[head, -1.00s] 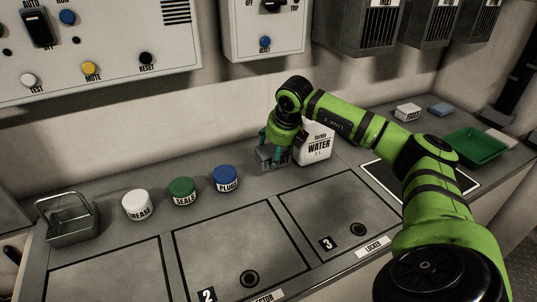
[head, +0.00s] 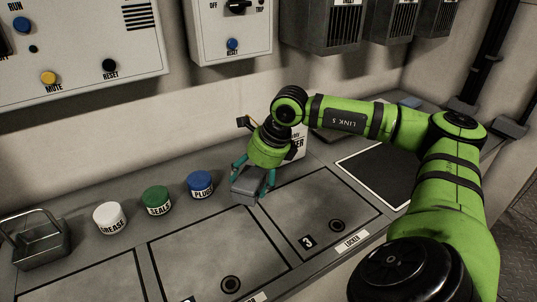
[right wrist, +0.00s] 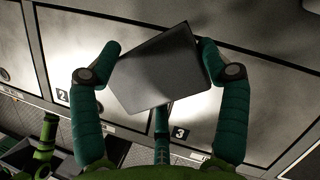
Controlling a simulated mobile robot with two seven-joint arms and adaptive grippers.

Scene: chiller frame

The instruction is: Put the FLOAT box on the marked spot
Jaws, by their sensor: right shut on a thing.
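The FLOAT box is a small grey box (head: 244,190), with no label readable now. My right gripper (head: 251,180) is shut on it with teal fingers around its sides, near the back edge of the panels. In the right wrist view the box (right wrist: 158,72) sits turned between the fingers, above the panels marked 2 and 3. I cannot tell how high it is above the counter. A dark square with a white outline (head: 374,177) lies bare on the counter to the right, perhaps the marked spot. My left gripper is not in view.
The white water jug (head: 299,146) stands just behind my right gripper, partly hidden. White (head: 110,217), green (head: 157,201) and blue-lidded (head: 200,184) tubs stand left of the box. A metal basket (head: 40,243) is at far left. Panel 3 (head: 310,215) is clear.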

